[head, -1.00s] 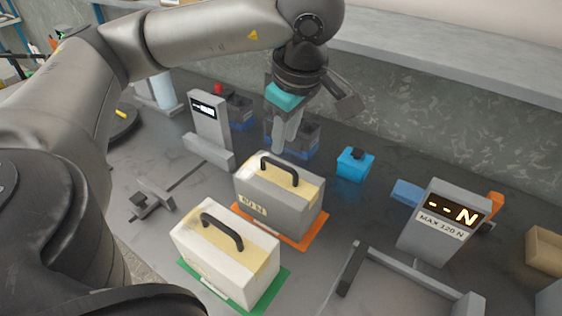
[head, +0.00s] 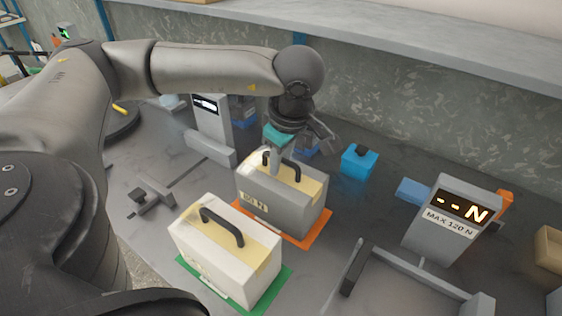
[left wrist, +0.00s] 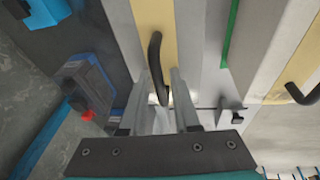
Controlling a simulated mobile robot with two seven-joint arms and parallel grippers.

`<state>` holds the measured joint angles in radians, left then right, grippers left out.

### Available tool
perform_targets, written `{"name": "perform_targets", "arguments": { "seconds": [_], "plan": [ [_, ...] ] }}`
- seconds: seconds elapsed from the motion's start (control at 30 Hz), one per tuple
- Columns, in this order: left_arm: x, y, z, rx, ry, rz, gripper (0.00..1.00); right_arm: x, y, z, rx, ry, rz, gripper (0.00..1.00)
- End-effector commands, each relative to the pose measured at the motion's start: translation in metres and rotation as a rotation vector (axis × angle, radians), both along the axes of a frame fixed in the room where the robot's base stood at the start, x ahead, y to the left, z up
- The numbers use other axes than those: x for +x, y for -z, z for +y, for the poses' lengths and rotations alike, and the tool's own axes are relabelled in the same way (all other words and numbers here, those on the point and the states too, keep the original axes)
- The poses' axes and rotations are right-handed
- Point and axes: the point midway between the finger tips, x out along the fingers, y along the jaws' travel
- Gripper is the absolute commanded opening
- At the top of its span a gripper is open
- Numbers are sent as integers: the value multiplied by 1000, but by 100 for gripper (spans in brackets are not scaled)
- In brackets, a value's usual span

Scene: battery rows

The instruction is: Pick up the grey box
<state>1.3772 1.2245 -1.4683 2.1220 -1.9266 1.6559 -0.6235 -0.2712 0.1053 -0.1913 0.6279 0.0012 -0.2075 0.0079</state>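The grey box (head: 302,213), with a cream band on its top and a black handle (head: 290,163), stands upright on an orange mat (head: 319,234). My left gripper (head: 274,168) is low over the box top at the handle, pointing down. In the left wrist view the two fingers are apart and the handle (left wrist: 155,60) shows between them, with gaps beside it. I cannot tell how far down the fingers reach along the handle. My right gripper is not in view.
A white box (head: 215,257) with a similar handle stands on a green mat (head: 276,286) in front. A display post (head: 452,225) and a grey frame (head: 420,277) stand to the right. A small blue box (head: 359,162) sits behind. A wall closes the back.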

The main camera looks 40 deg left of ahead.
Motion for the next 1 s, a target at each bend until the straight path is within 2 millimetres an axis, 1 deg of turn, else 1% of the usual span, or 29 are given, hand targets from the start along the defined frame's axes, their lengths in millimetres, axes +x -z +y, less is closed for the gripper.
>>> {"name": "perform_targets", "arguments": {
  "seconds": [0.07,0.33,1.0],
  "plan": [
    [0,0,0,0,0,0,30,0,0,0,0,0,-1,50],
    [0,-1,0,0,0,0,0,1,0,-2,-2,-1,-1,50],
    [0,-1,0,0,3,2,0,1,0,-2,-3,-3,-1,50]
  ]
}}
